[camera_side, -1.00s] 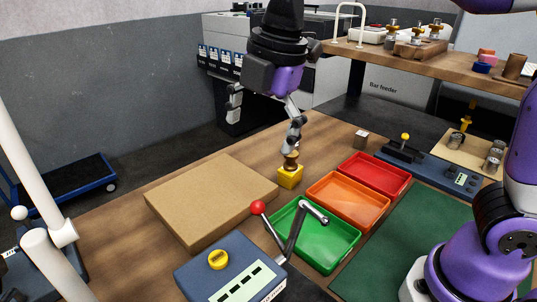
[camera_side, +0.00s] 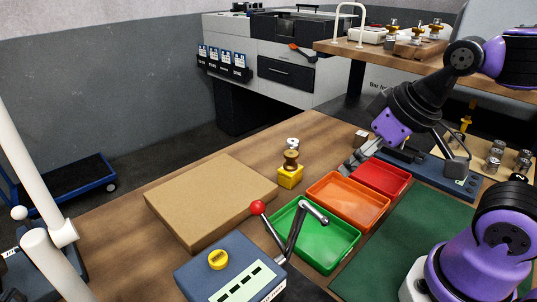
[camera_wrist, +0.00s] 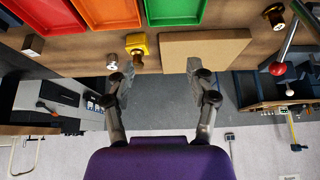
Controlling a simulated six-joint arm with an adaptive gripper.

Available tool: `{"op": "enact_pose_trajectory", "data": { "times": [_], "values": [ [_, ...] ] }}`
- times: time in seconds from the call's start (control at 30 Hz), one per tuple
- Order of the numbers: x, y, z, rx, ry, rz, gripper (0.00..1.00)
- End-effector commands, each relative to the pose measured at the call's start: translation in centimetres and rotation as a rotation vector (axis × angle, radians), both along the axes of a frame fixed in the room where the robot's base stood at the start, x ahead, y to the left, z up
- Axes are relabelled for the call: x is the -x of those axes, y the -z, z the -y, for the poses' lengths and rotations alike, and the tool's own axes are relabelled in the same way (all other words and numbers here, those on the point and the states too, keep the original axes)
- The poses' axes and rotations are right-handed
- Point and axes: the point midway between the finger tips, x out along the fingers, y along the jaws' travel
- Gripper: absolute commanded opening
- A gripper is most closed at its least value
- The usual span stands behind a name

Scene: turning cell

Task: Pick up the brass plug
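A brass-coloured plug (camera_side: 291,160) with a dark, rounded top stands upright on a small yellow block (camera_side: 290,178) on the wooden bench. In the wrist view the yellow block (camera_wrist: 137,42) lies ahead of the fingers, with the brass piece (camera_wrist: 137,58) at its near edge. My gripper (camera_side: 408,162) is to the right of the plug, above the red tray and the blue control panel, clear of the plug. In the wrist view my gripper (camera_wrist: 160,76) has its fingers wide apart with nothing between them.
A silvery part (camera_side: 292,143) stands just behind the plug. A cardboard-coloured slab (camera_side: 208,194) lies left of it. Green (camera_side: 338,259), orange (camera_side: 346,221) and red (camera_side: 383,192) trays lie to the right. A red-knobbed lever (camera_side: 258,208) rises in front.

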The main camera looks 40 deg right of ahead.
Motion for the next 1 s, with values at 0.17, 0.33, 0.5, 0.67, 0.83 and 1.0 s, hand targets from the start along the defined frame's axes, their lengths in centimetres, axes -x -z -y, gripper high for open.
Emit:
{"op": "enact_pose_trajectory", "data": {
  "times": [0.17, 0.33, 0.5, 0.67, 0.83, 1.0],
  "values": [
    [0.0, 0.0, 0.0, 0.000, -0.001, 0.000, 0.64],
    [-1.0, 0.1, -0.7, -0.046, 0.024, -0.023, 0.64],
    [-4.8, 0.9, -3.6, -0.244, 0.137, -0.121, 0.64],
    [-8.9, 3.1, -7.1, -0.504, 0.306, -0.286, 0.64],
    [-11.9, 6.6, -10.3, -0.776, 0.526, -0.537, 0.64],
    [-13.2, 10.2, -12.7, -1.008, 0.771, -0.858, 0.64]
  ]
}}
